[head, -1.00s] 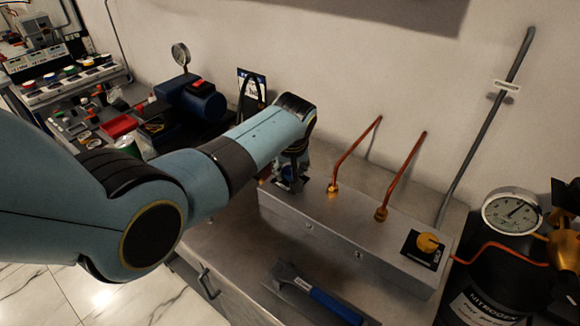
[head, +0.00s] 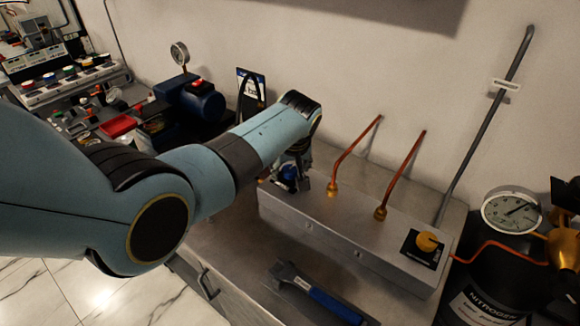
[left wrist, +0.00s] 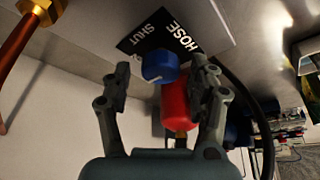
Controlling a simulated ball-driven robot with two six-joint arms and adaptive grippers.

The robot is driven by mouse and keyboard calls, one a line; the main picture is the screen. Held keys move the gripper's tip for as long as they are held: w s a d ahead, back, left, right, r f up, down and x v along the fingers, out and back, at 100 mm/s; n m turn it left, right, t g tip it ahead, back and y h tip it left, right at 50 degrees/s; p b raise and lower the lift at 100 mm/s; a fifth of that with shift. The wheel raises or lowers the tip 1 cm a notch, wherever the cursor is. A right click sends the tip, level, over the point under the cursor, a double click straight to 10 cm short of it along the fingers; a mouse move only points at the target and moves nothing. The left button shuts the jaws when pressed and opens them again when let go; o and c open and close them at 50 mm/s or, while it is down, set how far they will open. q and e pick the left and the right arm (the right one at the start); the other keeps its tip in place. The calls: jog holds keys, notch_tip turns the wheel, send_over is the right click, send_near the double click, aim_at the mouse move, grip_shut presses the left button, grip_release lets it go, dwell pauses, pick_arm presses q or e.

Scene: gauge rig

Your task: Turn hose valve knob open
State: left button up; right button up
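The hose valve knob is blue (left wrist: 159,66) and sits beside a black label (left wrist: 165,37) reading HOSE and SHUT in the left wrist view. It also shows as a small blue spot (head: 289,172) at the left end of the grey metal box (head: 330,222) in the head view. My left gripper (left wrist: 160,76) is open, with its fingertips on either side of the knob. A gap shows on the left side; the right finger is close to the knob, and I cannot tell whether it touches. A red part (left wrist: 178,105) shows between the fingers. My right gripper is out of view.
Two copper pipes (head: 352,152) rise from the box, and a yellow knob (head: 428,242) sits at its right end. A dark nitrogen cylinder (head: 490,300) with a gauge (head: 511,211) stands at right.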

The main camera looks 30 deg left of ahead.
pick_arm(q)
jog(key=v, duration=1.2)
dwell(0.4)
